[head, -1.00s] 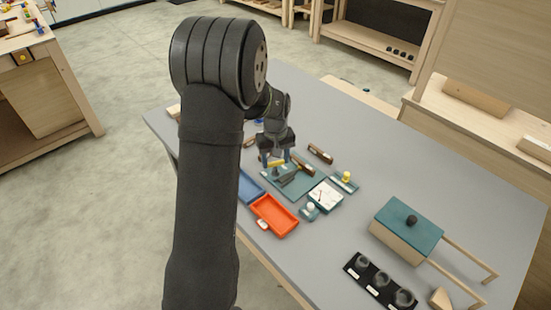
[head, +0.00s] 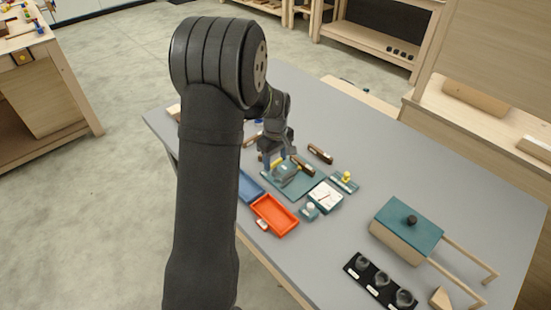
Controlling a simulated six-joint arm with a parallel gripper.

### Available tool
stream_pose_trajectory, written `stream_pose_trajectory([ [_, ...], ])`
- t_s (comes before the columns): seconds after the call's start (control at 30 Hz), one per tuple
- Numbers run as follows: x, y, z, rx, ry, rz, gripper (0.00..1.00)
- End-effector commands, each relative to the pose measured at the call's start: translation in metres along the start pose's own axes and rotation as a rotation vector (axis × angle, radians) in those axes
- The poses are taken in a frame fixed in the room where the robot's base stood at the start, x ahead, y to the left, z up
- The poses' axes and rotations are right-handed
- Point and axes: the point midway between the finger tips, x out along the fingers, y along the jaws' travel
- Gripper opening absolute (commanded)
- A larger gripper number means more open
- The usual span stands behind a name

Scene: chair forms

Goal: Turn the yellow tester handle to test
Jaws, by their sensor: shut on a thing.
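The yellow tester handle (head: 276,163) shows as a small yellow strip at the far left of a teal board (head: 306,188) on the grey table. My gripper (head: 277,162) is over it, pointing down, and is shut on the handle. The fingers and wrist hide most of the handle, so its exact angle is hard to tell. A white dial gauge (head: 325,195) with a dark needle stands at the board's right side.
An orange tray (head: 274,215) and a blue tray (head: 250,187) lie in front. A yellow-knobbed piece (head: 346,178), a white-knobbed piece (head: 310,210) and a brown-handled tool (head: 320,154) lie near the board.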

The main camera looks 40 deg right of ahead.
Motion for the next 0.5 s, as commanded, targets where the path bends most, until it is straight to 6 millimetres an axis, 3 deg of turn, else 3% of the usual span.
stream_pose_trajectory([
  [0.23,-0.0006,0.0003,-0.0009,-0.002,0.002,0.002,0.32],
  [0.27,-0.0006,0.0003,-0.0009,-0.002,0.001,0.002,0.56],
  [0.37,-0.0005,0.0003,-0.0008,-0.002,0.001,0.002,0.76],
  [0.5,-0.0003,0.0001,-0.0005,-0.001,0.001,0.001,0.76],
])
